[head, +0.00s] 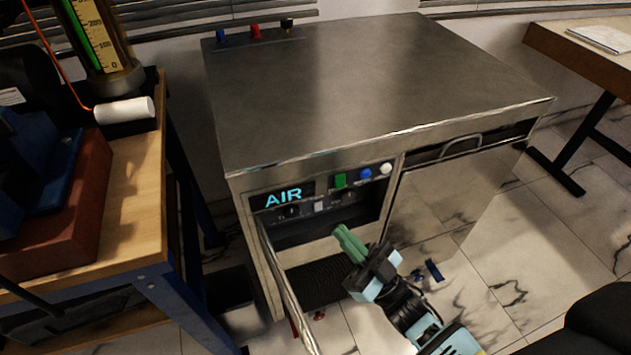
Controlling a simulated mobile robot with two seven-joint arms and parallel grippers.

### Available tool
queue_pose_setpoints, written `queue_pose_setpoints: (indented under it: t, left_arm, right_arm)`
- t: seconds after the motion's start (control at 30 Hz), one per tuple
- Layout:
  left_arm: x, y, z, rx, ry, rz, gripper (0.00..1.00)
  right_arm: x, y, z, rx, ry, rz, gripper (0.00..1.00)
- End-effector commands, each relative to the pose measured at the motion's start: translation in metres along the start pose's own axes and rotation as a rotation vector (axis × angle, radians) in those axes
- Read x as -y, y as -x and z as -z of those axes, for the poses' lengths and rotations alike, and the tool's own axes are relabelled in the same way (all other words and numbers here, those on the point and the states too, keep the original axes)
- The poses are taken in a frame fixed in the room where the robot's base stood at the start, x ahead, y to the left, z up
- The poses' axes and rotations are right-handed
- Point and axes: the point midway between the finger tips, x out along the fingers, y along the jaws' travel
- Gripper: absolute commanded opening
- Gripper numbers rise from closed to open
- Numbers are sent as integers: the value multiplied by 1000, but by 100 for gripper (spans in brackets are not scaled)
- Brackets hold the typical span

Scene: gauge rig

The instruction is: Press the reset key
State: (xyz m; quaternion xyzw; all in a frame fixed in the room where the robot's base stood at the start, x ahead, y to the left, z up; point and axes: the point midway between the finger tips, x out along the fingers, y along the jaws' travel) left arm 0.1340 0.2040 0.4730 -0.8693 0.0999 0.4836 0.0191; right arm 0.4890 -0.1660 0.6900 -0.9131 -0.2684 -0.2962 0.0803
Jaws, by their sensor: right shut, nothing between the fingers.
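A metal cabinet (350,95) stands in the middle of the head view, with a control panel on its front. The panel has a lit display (283,197) reading AIR. To its right are a green key (340,180), a blue knob (365,173) and a white knob (386,169). A small pale key (321,206) sits in the row below. The labels are too small to read, so I cannot tell which is the reset key. My right gripper (342,233) is shut and empty, its green fingertips below the panel's keys. My left gripper is out of view.
A wooden-topped bench (136,210) stands at the left with a gauge tube (97,40) and a white roll (124,110). A long metal handle or edge (287,290) projects at the cabinet's front left. Another table (580,50) is at the far right.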

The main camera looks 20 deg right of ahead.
Motion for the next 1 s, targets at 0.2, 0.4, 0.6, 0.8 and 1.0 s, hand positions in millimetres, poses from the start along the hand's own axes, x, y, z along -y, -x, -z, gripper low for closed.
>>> queue_pose_setpoints:
  t: [0.2, 0.4, 0.6, 0.8, 1.0]
  left_arm:
    - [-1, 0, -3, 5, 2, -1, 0]
    - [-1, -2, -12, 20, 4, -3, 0]
    - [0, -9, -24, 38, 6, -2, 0]
    - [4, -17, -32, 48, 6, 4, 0]
    - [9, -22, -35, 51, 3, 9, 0]
  right_arm:
    - [-1, 0, -1, 1, 1, -1, 0]
    - [-7, -9, -8, 0, 2, -2, 0]
    - [-20, -26, -22, 1, 2, -1, 0]
    - [-33, -43, -34, 1, 1, -2, 0]
    - [-41, -55, -42, 1, 1, -1, 0]
